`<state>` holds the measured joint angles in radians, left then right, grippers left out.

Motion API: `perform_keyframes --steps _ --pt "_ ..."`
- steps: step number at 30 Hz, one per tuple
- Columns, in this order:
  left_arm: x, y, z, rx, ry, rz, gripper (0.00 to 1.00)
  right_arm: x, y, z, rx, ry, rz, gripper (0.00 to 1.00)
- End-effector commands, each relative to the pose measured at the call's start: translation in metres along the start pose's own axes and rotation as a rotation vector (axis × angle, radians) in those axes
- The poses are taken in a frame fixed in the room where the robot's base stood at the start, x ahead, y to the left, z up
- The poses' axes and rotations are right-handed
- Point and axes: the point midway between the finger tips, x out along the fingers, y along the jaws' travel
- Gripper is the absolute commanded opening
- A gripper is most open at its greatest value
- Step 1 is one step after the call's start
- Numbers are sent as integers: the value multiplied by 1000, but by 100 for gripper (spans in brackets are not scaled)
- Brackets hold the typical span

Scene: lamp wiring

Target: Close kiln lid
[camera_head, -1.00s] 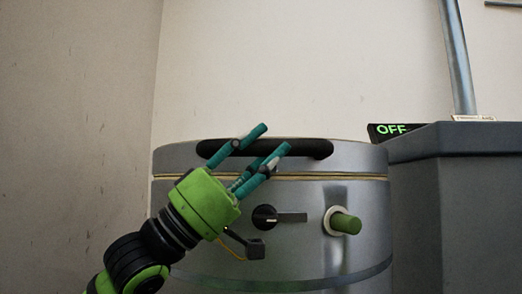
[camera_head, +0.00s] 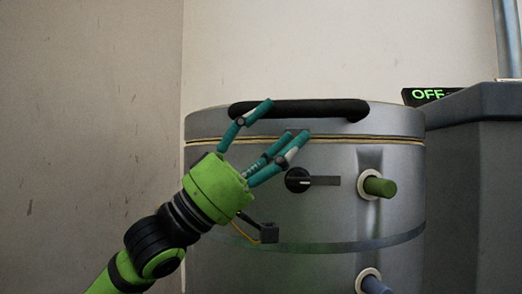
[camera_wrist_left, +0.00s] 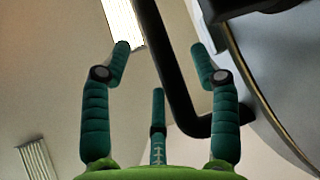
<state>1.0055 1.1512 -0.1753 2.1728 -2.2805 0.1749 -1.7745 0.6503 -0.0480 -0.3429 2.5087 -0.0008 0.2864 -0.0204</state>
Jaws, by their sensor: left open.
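The kiln (camera_head: 330,220) is a grey metal drum with a rounded front. Its lid (camera_head: 400,121) lies level on the body, with a thin yellowish seam below it. A black bar handle (camera_head: 318,109) runs along the lid's front and also shows in the wrist view (camera_wrist_left: 175,75). My left gripper (camera_head: 285,120) is open and empty, its teal fingers spread in front of the handle's left part. In the wrist view my left gripper (camera_wrist_left: 160,62) has the bar between its outer fingers in the picture; contact cannot be told. My right gripper is not in view.
A grey cabinet (camera_head: 480,180) stands close on the right, with an OFF sign (camera_head: 430,96). Left of the kiln is bare wall.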

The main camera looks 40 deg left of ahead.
Motion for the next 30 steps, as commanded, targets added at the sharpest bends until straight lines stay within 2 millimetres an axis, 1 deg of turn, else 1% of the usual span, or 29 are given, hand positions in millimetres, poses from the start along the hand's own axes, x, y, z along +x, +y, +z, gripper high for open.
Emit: perform_keyframes --steps 1,6,12,18,30 --pt "-6 -2 1 0 -4 -6 61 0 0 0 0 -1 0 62" --pt "-20 -2 2 -3 -3 -6 61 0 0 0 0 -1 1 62" --pt "-31 -1 1 -2 -3 -4 61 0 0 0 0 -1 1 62" --pt "-35 0 1 -2 -4 -2 61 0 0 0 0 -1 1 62" --pt "-35 0 1 -1 -4 -1 61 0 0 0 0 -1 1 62"
